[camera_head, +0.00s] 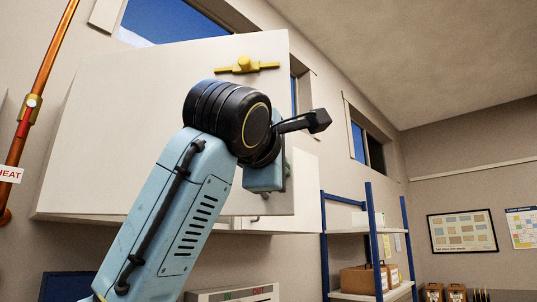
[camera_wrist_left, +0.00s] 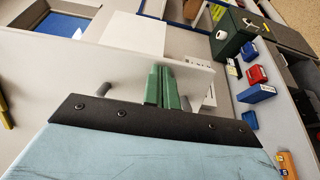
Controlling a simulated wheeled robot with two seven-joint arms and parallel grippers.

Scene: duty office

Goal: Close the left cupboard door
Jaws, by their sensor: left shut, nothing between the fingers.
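A large white cupboard door panel (camera_head: 120,110) fills the middle of the head view, with a yellow fitting (camera_head: 245,66) near its top right. It appears to stand out from the cupboard; its exact angle is unclear. Another white cupboard face (camera_head: 307,190) shows past its right edge. In the left wrist view, my left gripper (camera_wrist_left: 161,88) has its green fingers together with nothing between them, in front of a white panel (camera_wrist_left: 85,68). Grey stubs show on both sides of the fingers; contact cannot be told. My wrist hides part of the door in the head view. My right gripper is out of view.
A blue-framed shelf (camera_head: 369,240) with cardboard boxes stands at the right. An orange pipe (camera_head: 38,85) runs up the wall at the left. In the wrist view, a green box (camera_wrist_left: 231,36) and a red item (camera_wrist_left: 257,74) sit on a surface at the right.

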